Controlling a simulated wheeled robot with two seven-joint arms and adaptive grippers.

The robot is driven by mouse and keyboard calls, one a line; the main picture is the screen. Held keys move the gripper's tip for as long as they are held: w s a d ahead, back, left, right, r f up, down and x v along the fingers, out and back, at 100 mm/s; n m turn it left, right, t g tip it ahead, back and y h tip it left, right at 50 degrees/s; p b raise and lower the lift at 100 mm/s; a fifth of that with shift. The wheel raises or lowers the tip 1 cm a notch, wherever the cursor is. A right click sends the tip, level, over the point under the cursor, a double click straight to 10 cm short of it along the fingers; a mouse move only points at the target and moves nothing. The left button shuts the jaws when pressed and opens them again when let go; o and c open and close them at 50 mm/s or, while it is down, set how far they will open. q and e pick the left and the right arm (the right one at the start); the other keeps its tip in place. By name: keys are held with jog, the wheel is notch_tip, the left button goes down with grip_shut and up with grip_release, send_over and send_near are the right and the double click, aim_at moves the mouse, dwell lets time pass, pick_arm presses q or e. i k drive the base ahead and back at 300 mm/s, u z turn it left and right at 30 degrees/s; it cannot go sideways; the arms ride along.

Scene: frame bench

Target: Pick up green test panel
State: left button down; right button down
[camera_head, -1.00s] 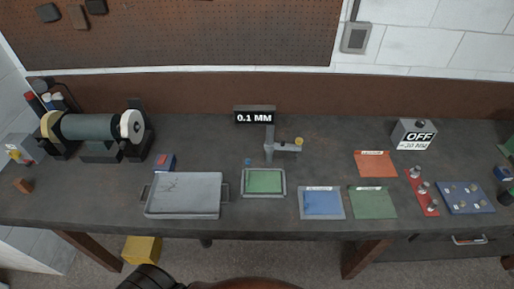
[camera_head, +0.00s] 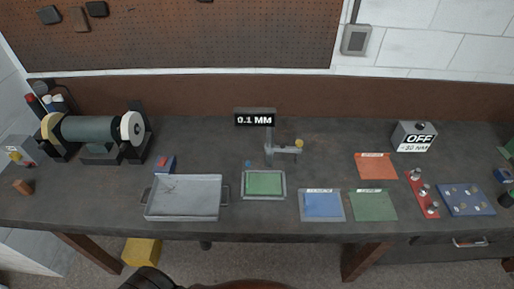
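A green panel (camera_head: 264,183) lies in a light grey square frame (camera_head: 281,196) at the middle of the bench, below the small display reading 0.1 MM (camera_head: 255,120). A second flat green sheet (camera_head: 373,206) with a label strip along its top edge lies to the right, beside a blue panel (camera_head: 322,204). I cannot tell from the picture which green piece is the test panel. Neither of my grippers shows in the view.
A grey metal tray (camera_head: 184,213) with side handles lies left of the frame. A bench grinder (camera_head: 90,129) stands at the back left. An orange sheet (camera_head: 375,166), red strip (camera_head: 423,195) and blue board (camera_head: 466,199) lie right.

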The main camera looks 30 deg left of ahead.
aim_at(256, 183)
jog(key=z, duration=2.2)
jog(key=k, duration=1.7)
jog(key=u, duration=2.05)
